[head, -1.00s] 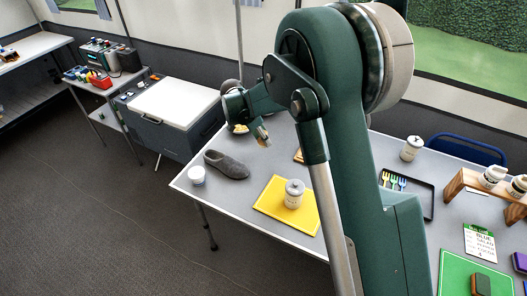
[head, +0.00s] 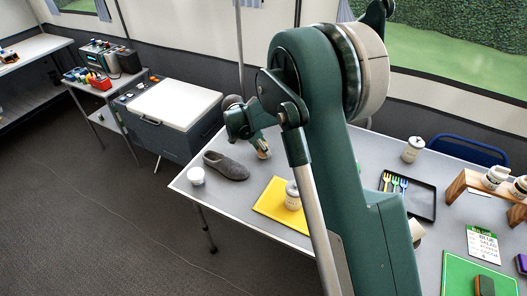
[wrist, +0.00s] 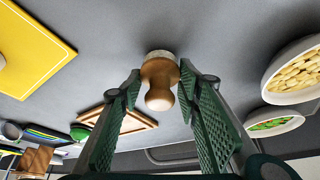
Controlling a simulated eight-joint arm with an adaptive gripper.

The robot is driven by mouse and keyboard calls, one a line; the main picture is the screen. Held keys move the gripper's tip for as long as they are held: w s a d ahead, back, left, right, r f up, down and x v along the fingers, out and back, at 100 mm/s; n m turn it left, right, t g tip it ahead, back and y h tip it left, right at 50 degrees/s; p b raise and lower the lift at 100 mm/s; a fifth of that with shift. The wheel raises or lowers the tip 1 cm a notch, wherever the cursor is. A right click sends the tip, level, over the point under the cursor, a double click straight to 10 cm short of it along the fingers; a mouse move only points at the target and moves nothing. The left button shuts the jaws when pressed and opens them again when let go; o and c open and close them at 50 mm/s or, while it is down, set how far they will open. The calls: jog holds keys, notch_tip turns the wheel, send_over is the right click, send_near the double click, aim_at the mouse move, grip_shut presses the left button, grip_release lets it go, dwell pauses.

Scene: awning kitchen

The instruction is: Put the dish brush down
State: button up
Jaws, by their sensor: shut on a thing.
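The dish brush (wrist: 159,88) has a round wooden knob and a pale bristle end. In the wrist view it stands between the two green fingers of my gripper (wrist: 160,74), which is shut on it. The bristle end faces the grey table (wrist: 215,35); I cannot tell whether it touches. In the head view my gripper (head: 260,143) is low over the table, just right of a grey slipper (head: 227,166), and the brush (head: 264,154) shows small at its tip.
A yellow board (head: 270,204) with a lidded jar (head: 292,195) lies in front of the gripper. A white cup (head: 196,176) stands by the left corner. The wrist view shows a pasta bowl (wrist: 294,72), a second bowl (wrist: 273,123) and a wooden board (wrist: 137,124). Bare table surrounds the brush.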

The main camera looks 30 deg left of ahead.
jog(key=shift+f, duration=0.35)
jog(key=shift+f, duration=0.1)
jog(key=o, duration=0.9)
jog(key=p+v, duration=0.2)
jog(key=v, duration=1)
jog(key=shift+p, duration=0.35)
